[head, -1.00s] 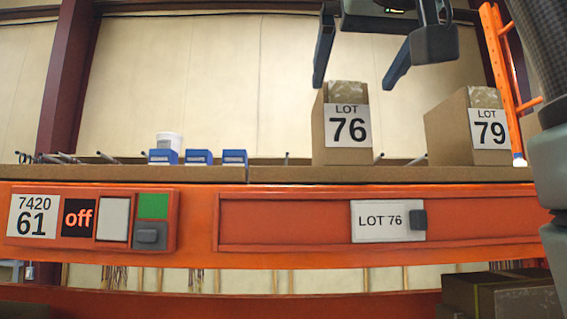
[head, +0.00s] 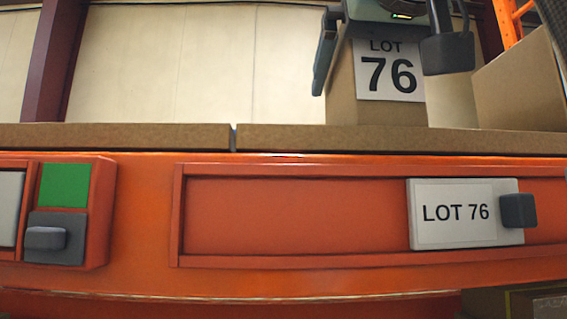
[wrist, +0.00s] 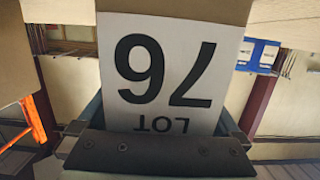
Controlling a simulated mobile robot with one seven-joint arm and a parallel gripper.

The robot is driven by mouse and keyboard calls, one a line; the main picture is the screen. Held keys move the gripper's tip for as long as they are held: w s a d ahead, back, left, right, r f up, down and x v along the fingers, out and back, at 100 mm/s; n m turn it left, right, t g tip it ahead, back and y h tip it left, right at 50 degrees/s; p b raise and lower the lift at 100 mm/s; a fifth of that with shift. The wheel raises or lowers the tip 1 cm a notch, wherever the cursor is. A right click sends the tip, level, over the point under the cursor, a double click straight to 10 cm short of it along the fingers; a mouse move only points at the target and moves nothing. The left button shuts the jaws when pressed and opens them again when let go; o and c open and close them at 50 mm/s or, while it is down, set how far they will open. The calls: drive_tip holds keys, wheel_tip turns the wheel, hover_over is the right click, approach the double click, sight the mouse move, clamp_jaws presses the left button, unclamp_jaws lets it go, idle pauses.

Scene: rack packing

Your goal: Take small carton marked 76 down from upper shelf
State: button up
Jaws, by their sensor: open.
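The brown carton marked LOT 76 (head: 340,95) stands upright on the upper shelf (head: 130,137) in the head view. Its white label also fills the middle of the wrist view, upside down (wrist: 165,75). My gripper (head: 372,62) is open and points down over the carton, with one finger along its left side. In the wrist view the fingers (wrist: 160,112) show on either side of the carton. I cannot tell whether they touch it.
Another carton (head: 520,85) stands to the right on the same shelf. The orange beam below carries a LOT 76 plate (head: 455,213). The shelf left of the carton is clear in the head view.

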sight(369, 57)
drive_tip(key=s, duration=0.1)
drive_tip(key=s+r, duration=0.1)
drive_tip(key=s, duration=0.1)
drive_tip(key=shift+s, duration=0.15)
drive_tip(key=c, duration=0.4)
drive_tip(key=shift+c, duration=0.9)
drive_tip(key=shift+w+f, duration=0.25)
drive_tip(key=shift+w, duration=0.4)
drive_tip(key=c, duration=0.9)
drive_tip(key=shift+c, duration=0.2)
